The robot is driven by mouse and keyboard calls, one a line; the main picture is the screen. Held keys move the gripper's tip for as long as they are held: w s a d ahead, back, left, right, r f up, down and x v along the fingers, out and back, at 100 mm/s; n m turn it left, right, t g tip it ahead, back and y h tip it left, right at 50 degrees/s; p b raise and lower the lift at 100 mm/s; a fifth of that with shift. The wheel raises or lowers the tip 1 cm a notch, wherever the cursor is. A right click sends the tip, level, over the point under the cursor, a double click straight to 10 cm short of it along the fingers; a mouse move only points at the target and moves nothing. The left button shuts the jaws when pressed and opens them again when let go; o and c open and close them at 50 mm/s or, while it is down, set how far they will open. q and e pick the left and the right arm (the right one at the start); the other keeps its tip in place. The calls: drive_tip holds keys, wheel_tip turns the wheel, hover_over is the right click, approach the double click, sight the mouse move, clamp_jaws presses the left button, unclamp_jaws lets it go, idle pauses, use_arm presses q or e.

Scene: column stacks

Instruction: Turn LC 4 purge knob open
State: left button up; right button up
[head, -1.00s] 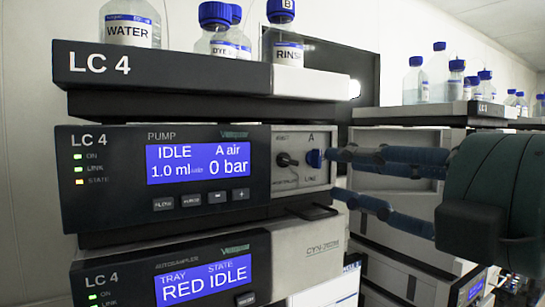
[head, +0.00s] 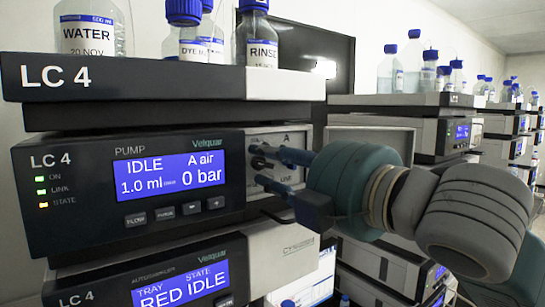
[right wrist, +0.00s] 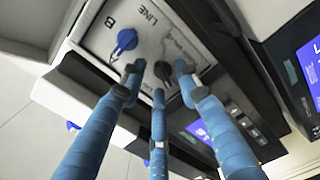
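The LC 4 pump unit (head: 80,240) has a dark front with a lit blue screen (head: 170,177) reading IDLE, A air, 1.0 ml and 0 bar. To the right of the screen is a pale panel with a small black knob (head: 259,162), seen also in the right wrist view (right wrist: 163,70). A blue knob (right wrist: 124,41) near the letters B and LINE shows in the right wrist view; the fingers mostly hide it in the head view. My right gripper (right wrist: 159,80) has its three blue fingers spread around the black knob, apart from each other. Contact cannot be told. My left gripper is out of view.
Bottles, including WATER (head: 88,35) and RINSE (head: 256,42), stand on the tray above the pump. The autosampler (head: 110,290) is directly below. More instrument stacks with bottles stand at the right. A handle bar sits below the pale panel.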

drive_tip(key=shift+c, duration=0.5)
clamp_jaws()
drive_tip(key=shift+r+n+p, duration=0.1)
drive_tip(key=shift+n+p, duration=0.25)
drive_tip(key=shift+n, duration=0.25)
drive_tip(key=shift+n+p, duration=0.3)
drive_tip(key=shift+n, duration=0.8)
drive_tip(key=shift+o, duration=0.5)
unclamp_jaws()
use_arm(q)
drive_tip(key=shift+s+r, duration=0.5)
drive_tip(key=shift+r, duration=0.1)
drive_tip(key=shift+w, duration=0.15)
use_arm(e)
drive_tip(key=shift+s, duration=0.15)
